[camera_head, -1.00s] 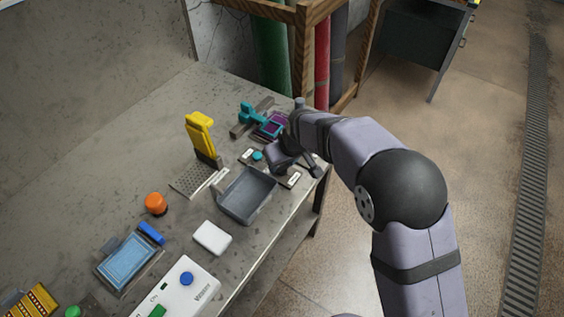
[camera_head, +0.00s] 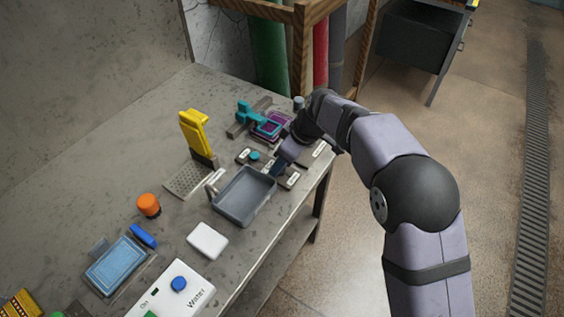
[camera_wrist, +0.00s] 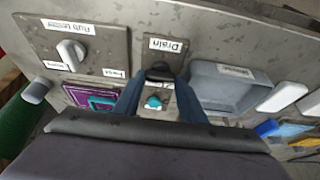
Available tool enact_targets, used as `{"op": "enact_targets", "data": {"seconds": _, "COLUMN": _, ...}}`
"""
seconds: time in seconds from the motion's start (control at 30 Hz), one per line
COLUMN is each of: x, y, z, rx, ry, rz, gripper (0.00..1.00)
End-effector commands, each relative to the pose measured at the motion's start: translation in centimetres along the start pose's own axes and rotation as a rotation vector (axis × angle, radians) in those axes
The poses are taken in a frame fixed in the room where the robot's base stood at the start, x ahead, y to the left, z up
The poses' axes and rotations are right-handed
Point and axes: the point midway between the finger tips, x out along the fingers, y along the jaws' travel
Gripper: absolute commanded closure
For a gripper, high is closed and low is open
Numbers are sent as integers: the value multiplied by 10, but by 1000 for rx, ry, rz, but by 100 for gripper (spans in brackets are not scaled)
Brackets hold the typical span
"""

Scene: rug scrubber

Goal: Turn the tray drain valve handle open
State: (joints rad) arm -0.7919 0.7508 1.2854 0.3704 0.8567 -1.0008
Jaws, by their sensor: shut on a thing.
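The drain valve handle (camera_wrist: 160,73) is a dark piece beside the white "Drain" label (camera_wrist: 168,45), on a small plate in the wrist view. My gripper (camera_wrist: 157,82) has its two blue fingers on either side of the handle and is shut on it. In the head view my gripper (camera_head: 279,166) is down at the plate beside the tray, and the arm and fingers hide most of the handle. The grey tray (camera_head: 222,207) is open-topped and looks empty. It also shows right of the fingers in the wrist view (camera_wrist: 222,106).
A teal knob (camera_wrist: 153,102) sits close by the fingers. A grey knob (camera_wrist: 70,50) is on another labelled plate. A yellow-handled brush (camera_head: 194,133), an orange knob (camera_head: 148,205), a white block (camera_head: 208,241) and a control box (camera_head: 190,296) stand along the bench.

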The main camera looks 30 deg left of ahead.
Motion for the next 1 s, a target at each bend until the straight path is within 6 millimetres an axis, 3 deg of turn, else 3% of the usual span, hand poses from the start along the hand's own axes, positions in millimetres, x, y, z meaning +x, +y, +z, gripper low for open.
{"op": "enact_targets", "data": {"seconds": 0.3, "x": 0, "y": 0, "z": 1, "rx": -5, "ry": -4, "rz": -2, "gripper": 85}}
{"op": "enact_targets", "data": {"seconds": 0.33, "x": 0, "y": 0, "z": 1, "rx": -5, "ry": -4, "rz": -2, "gripper": 58}}
{"op": "enact_targets", "data": {"seconds": 0.4, "x": 0, "y": 0, "z": 1, "rx": -5, "ry": -4, "rz": -2, "gripper": 44}}
{"op": "enact_targets", "data": {"seconds": 1.0, "x": -2, "y": -2, "z": -1, "rx": 55, "ry": -1, "rz": 21, "gripper": 44}}
